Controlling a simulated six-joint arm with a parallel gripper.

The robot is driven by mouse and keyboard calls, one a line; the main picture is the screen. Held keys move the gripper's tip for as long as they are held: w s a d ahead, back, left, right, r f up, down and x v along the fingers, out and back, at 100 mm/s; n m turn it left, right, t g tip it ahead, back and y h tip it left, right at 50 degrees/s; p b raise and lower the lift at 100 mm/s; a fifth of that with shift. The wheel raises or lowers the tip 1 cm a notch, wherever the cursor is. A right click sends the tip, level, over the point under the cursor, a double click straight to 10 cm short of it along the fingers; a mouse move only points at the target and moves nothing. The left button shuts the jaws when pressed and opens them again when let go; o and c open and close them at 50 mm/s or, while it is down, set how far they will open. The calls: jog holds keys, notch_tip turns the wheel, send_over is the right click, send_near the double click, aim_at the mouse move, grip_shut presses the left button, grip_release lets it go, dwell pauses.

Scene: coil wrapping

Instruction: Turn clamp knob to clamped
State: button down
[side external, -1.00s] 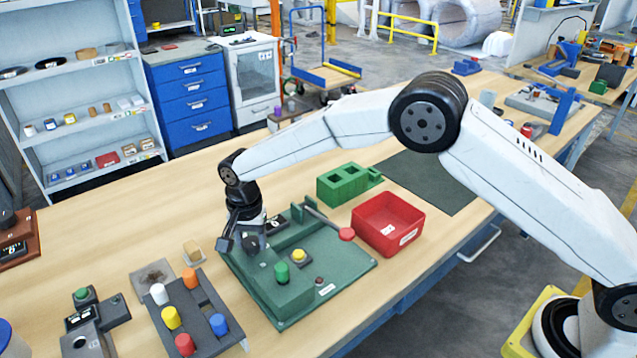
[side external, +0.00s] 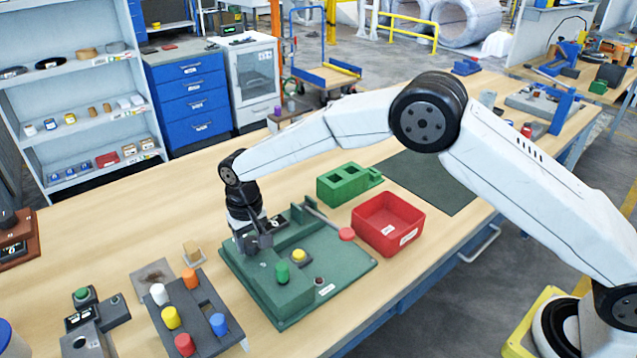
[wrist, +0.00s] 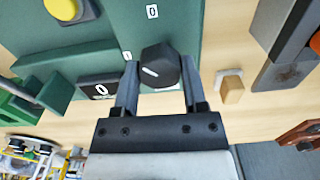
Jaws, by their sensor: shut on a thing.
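The clamp knob (wrist: 160,66) is black with a white pointer line and shows between my fingers in the wrist view. My gripper (wrist: 159,78) is shut on it, one finger against each side. In the side view my gripper (side external: 255,241) points down over the far left part of the green fixture (side external: 330,279), and it hides the knob there. The white line slants across the knob face. Small white labels lie on the green surface near the knob, one reading 0. A black display (wrist: 101,90) beside the knob reads 0.
The fixture also carries a green button (side external: 282,273), a yellow button (side external: 299,256) and a red-ended lever (side external: 346,234). A red bin (side external: 388,224) and a green block (side external: 346,184) stand behind it. A rack of coloured pegs (side external: 190,313) is at the front left.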

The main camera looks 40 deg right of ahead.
aim_at(251, 241)
jog(key=n, duration=0.4)
jog(key=shift+n, duration=0.4)
jog(key=n, duration=0.4)
jog(key=shift+n, duration=0.3)
jog(key=shift+c, duration=0.7)
grip_release()
jog(key=shift+r, duration=0.15)
jog(key=shift+r, duration=3.8)
